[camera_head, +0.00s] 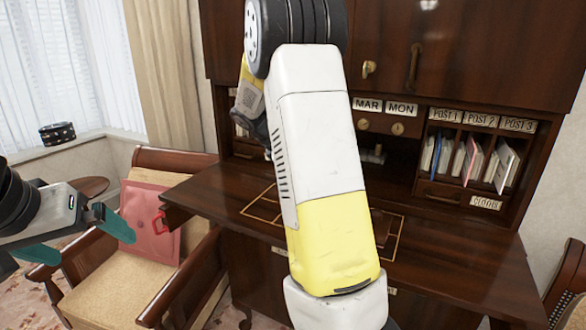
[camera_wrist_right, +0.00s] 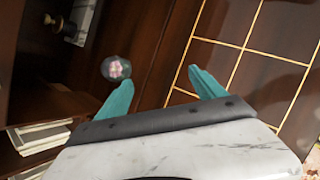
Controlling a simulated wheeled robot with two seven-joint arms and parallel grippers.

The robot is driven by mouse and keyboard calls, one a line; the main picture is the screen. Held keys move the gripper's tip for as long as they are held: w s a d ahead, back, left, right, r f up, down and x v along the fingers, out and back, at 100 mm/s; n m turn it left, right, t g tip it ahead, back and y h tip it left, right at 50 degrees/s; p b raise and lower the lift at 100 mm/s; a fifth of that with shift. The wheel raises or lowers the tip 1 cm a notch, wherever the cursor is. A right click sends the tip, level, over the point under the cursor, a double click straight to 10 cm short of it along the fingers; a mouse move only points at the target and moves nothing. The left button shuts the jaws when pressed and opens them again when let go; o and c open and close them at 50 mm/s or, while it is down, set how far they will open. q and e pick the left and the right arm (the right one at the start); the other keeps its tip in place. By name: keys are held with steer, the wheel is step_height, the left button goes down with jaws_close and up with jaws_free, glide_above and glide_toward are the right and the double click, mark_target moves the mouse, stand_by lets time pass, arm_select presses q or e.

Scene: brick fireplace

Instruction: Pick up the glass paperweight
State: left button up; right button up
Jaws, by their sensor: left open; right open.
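The glass paperweight (camera_wrist_right: 116,68) shows in the right wrist view as a small round dark ball with a pinkish pattern inside. It sits on the dark wood desk, just beyond and left of the left fingertip of my right gripper (camera_wrist_right: 162,78). That gripper is open with nothing between its teal fingers; I cannot tell if the finger touches the ball. In the head view my right arm hides both the paperweight and the right gripper. My left gripper (camera_head: 84,236) is open and empty at the left, in front of the chair and away from the desk.
The desk (camera_head: 450,255) has a gold-lined writing surface. Pigeonholes with envelopes (camera_head: 500,165) and small drawers stand at its back. A wooden armchair with a red folder (camera_head: 150,215) stands at the left. A black round box (camera_head: 57,133) is on the windowsill.

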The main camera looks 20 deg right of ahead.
steer(key=w+d+n+h, duration=0.1)
steer(key=w, duration=0.2)
steer(key=w+d+f+n+h, duration=0.1)
steer(key=w+n+h, duration=0.1)
steer(key=w+d+n+h, duration=0.1)
steer(key=w+n, duration=0.1)
steer(key=w, duration=0.1)
steer(key=shift+w+f+h, duration=0.3)
steer(key=shift+f+h, duration=0.05)
steer(key=shift+h, duration=0.05)
steer(key=shift+n, duration=0.3)
steer(key=x, duration=0.7)
steer(key=shift+w+d+r, duration=0.3)
steer(key=shift+w+d, duration=0.1)
steer(key=shift+d, duration=0.05)
steer(key=c, duration=1.6)
jaws_close()
steer(key=shift+r, duration=0.1)
